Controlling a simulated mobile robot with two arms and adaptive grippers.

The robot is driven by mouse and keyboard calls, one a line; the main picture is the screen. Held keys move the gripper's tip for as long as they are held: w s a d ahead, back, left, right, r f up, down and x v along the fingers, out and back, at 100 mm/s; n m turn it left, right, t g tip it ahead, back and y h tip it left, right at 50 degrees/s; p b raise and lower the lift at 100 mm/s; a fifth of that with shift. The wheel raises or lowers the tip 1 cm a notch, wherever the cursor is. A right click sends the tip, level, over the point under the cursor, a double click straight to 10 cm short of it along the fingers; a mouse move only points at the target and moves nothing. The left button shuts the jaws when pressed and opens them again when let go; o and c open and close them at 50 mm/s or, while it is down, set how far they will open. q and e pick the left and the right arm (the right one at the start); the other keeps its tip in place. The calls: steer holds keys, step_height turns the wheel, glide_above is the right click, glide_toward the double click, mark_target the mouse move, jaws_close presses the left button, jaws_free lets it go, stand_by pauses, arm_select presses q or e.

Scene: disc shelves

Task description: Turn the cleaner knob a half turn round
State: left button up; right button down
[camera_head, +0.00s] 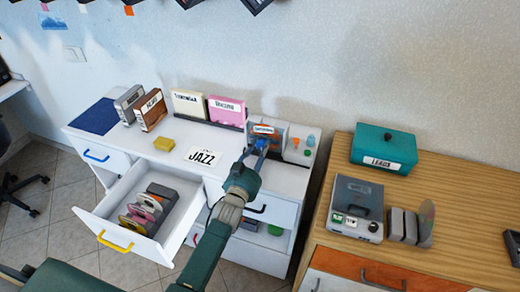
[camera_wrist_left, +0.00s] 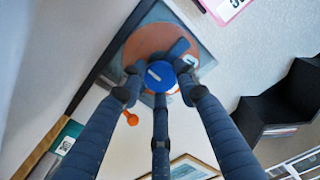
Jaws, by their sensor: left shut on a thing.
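The cleaner (camera_head: 281,133) is a grey box with a label, standing at the back right of the white cabinet. Its knob (camera_wrist_left: 160,76) shows in the left wrist view as a round blue cap with a short pale mark, in front of an orange-brown disc (camera_wrist_left: 146,45). My left gripper (camera_head: 262,147) is at the cleaner's front. In the left wrist view its three dark blue fingers (camera_wrist_left: 160,92) close around the knob and touch its rim from several sides. The fingers hide parts of the knob's edge. My right gripper is not in view.
A drawer (camera_head: 148,213) with discs and grey cases stands open at the front left. A small panel (camera_head: 301,144) with coloured buttons is right of the cleaner. A JAZZ card (camera_head: 203,157) lies on the cabinet top. A wooden cabinet (camera_head: 460,200) stands to the right.

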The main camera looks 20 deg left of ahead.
arm_select(q)
steer(key=o, duration=1.2)
steer(key=shift+c, duration=0.2)
steer(key=shift+s+f, duration=0.1)
steer(key=shift+s, duration=0.35)
steer(key=s, duration=1.1)
steer(key=shift+a, duration=0.2)
steer(key=shift+s, duration=0.1)
